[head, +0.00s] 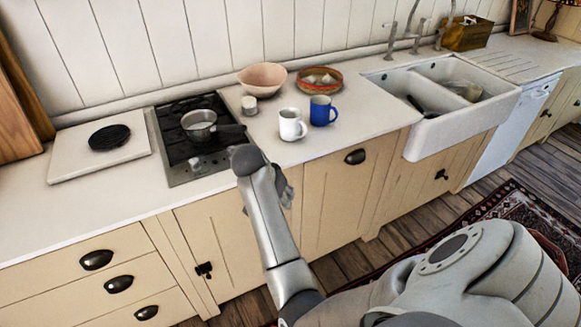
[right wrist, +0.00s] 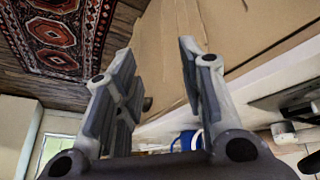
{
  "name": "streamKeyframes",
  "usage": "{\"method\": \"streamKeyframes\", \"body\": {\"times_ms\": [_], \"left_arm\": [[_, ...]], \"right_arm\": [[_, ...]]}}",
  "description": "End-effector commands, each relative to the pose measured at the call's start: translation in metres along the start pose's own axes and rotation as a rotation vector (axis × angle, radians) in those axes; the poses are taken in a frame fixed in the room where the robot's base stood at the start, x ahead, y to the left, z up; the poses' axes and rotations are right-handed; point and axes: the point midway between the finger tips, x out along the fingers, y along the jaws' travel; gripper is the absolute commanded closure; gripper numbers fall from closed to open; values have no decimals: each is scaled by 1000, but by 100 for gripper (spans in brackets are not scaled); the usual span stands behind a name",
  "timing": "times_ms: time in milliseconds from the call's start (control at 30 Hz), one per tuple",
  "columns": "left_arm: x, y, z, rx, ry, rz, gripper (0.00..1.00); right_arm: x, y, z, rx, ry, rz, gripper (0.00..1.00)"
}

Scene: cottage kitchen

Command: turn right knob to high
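The cooktop (head: 178,176) is set in the counter, with a saucepan (head: 199,125) on its back part. Small knobs (head: 196,163) sit on its front strip. The strip's right end is close to my right wrist, and I cannot make out the right knob's setting. My right gripper (head: 284,188) is beyond the cooktop's front right corner, before the cabinet fronts, partly hidden by my arm. In the right wrist view the gripper (right wrist: 158,85) has its fingers apart with nothing between them. It is not touching a knob. My left gripper is not in view.
A white mug (head: 291,125) and a blue mug (head: 322,111) stand on the counter right of the cooktop. A pink bowl (head: 262,78), patterned bowl (head: 320,80) and small jar (head: 249,105) are behind them. A white board (head: 75,160) with a black disc lies left.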

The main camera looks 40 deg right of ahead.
Motion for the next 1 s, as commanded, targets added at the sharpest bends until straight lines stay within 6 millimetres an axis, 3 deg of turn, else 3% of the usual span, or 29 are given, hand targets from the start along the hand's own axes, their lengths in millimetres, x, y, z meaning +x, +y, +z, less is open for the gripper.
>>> {"method": "streamKeyframes", "body": {"times_ms": [300,600,1000], "left_arm": [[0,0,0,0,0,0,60],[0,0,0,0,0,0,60],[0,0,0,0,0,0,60]], "right_arm": [[15,32,35,-209,30,-55,63],[17,49,63,-363,41,-105,63],[16,52,70,-397,43,-118,63]]}}
